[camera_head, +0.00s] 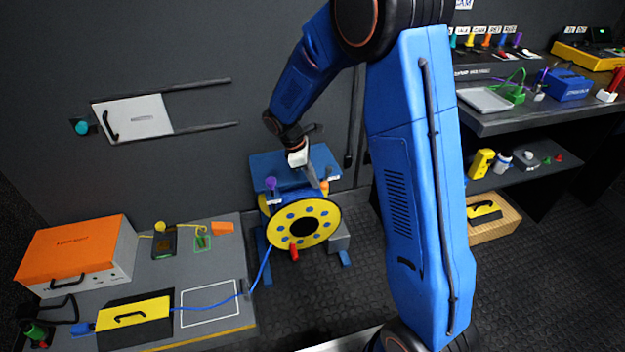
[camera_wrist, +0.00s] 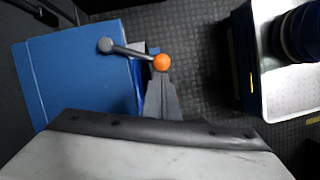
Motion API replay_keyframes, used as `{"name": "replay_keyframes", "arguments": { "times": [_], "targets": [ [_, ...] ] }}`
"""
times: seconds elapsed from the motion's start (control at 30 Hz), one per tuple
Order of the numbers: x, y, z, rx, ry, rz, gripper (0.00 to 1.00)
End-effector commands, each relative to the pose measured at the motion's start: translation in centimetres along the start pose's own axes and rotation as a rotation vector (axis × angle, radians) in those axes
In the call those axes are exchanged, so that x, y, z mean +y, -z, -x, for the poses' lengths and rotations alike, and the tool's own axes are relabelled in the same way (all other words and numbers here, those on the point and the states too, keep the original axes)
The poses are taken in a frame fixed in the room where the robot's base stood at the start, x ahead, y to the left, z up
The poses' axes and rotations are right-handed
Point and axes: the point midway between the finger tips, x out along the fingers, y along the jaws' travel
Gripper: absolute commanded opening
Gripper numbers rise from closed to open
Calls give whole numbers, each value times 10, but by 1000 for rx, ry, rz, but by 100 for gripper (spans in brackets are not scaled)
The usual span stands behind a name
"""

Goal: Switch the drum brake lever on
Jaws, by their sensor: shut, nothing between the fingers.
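The cable drum (camera_head: 303,224) has a yellow flange with blue dots and a red handle. It sits on a blue stand under a blue top plate (camera_head: 265,164). An orange knob (camera_head: 325,185) stands at the plate's front right, and a purple knob (camera_head: 271,183) at its front left. Small white labels are too small to read. My gripper (camera_head: 318,184) is shut and empty, its tips pointing down close beside the orange knob. In the wrist view the orange knob (camera_wrist: 162,62) is just beyond my fingertips (camera_wrist: 160,82), with a grey ball-ended rod (camera_wrist: 108,46) to its left. Contact is unclear.
A grey table (camera_head: 225,275) at left holds an orange case (camera_head: 75,255), a yellow-topped box (camera_head: 135,318) and a blue cable running toward the drum. A workbench (camera_head: 520,118) with small levers stands at right.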

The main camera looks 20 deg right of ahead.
Motion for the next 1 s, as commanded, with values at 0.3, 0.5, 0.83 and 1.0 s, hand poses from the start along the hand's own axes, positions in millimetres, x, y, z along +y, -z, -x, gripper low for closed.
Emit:
{"name": "replay_keyframes", "arguments": {
  "times": [0.3,0.5,0.83,1.0],
  "targets": [
    [-10,-21,-7,0,-74,194,0],
    [-15,-40,-15,0,-140,371,0],
    [-13,-71,-26,1,-250,656,0],
    [-8,-83,-32,0,-278,731,0]
  ]
}}
